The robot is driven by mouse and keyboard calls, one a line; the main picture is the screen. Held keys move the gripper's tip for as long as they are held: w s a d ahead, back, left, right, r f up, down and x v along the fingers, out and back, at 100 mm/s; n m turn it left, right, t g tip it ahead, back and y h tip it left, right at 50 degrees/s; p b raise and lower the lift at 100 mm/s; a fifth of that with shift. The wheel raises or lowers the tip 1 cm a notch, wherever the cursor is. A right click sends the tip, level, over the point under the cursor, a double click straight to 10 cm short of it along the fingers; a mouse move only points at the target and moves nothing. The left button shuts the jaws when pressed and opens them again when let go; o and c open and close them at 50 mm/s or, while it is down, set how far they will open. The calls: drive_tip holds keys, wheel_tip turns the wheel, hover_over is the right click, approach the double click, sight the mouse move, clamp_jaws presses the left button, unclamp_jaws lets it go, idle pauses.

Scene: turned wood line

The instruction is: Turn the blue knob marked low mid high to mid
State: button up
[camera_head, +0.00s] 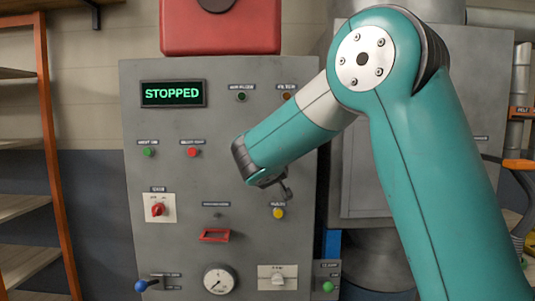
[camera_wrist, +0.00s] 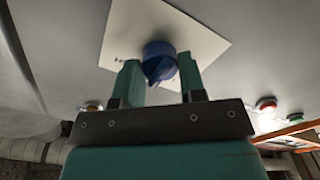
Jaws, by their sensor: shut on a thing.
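The blue knob (camera_wrist: 160,60) sits on a white square plate (camera_wrist: 205,42) in the wrist view. My gripper (camera_wrist: 159,77) has one finger on each side of the knob and is shut on it. The knob's pointed part faces down toward the gripper body in this view. The low, mid and high marks cannot be read, so the setting is not clear. In the head view my arm covers the knob and its plate, which do not show there.
The grey panel (camera_head: 225,120) carries a STOPPED display (camera_head: 173,93), a red knob (camera_head: 158,210), a gauge (camera_head: 221,279) and a blue-ball lever (camera_head: 141,286). A yellow button (camera_head: 278,213) lies just below my wrist. Shelves (camera_head: 25,205) stand at the left.

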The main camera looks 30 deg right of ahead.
drive_tip(key=o, duration=0.9)
drive_tip(key=shift+a, duration=0.1)
drive_tip(key=shift+b+v, duration=2.65)
drive_tip(key=shift+v, duration=6.05)
